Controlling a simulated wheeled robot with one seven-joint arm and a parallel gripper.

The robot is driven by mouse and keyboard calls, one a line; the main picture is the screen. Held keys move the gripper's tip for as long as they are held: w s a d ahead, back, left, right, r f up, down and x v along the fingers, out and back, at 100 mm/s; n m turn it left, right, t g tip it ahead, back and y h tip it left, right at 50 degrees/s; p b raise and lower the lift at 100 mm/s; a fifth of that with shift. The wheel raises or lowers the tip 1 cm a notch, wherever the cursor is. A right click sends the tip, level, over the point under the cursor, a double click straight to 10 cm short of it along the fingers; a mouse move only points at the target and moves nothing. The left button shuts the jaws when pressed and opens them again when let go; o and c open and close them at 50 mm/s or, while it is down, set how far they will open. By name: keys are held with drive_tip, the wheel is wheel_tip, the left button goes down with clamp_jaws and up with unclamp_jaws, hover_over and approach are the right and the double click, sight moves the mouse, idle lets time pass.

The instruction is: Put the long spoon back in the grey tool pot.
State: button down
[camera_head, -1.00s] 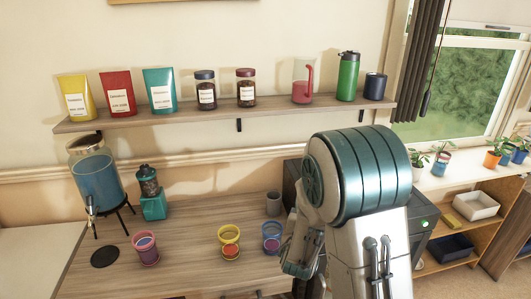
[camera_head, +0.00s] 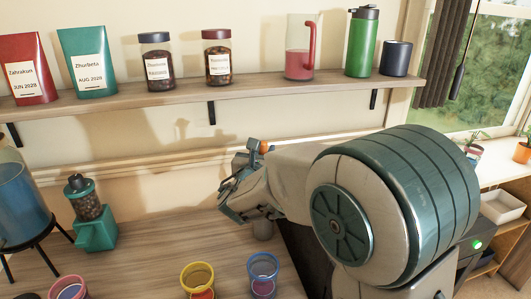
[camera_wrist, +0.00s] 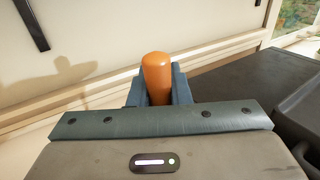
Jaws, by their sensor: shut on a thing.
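My gripper (camera_head: 243,172) is raised above the counter near the back wall. In the wrist view my gripper (camera_wrist: 155,94) is shut on an orange rounded piece, seemingly the end of the long spoon (camera_wrist: 156,70). The orange end (camera_head: 264,146) also shows just above the gripper in the head view. The rest of the spoon is hidden, so its lower end and tilt cannot be told.
A wall shelf (camera_head: 180,101) with jars, pouches, a pitcher and a green bottle runs above. A teal grinder (camera_head: 95,233) and a blue dispenser (camera_head: 18,205) stand left. A dark appliance is at right.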

wheel_tip(320, 180, down, 12)
drive_tip(key=b, duration=0.9)
drive_tip(key=shift+r+b, duration=0.2)
drive_tip(key=shift+b, duration=0.15)
drive_tip(key=c, duration=1.3)
unclamp_jaws()
drive_tip(key=shift+s, duration=0.1)
drive_tip(key=v, duration=1.3)
drive_tip(key=shift+s+a, duration=0.15)
drive_tip(key=shift+s, duration=0.25)
drive_tip(key=shift+r+p, duration=0.15)
drive_tip(key=shift+p, duration=0.2)
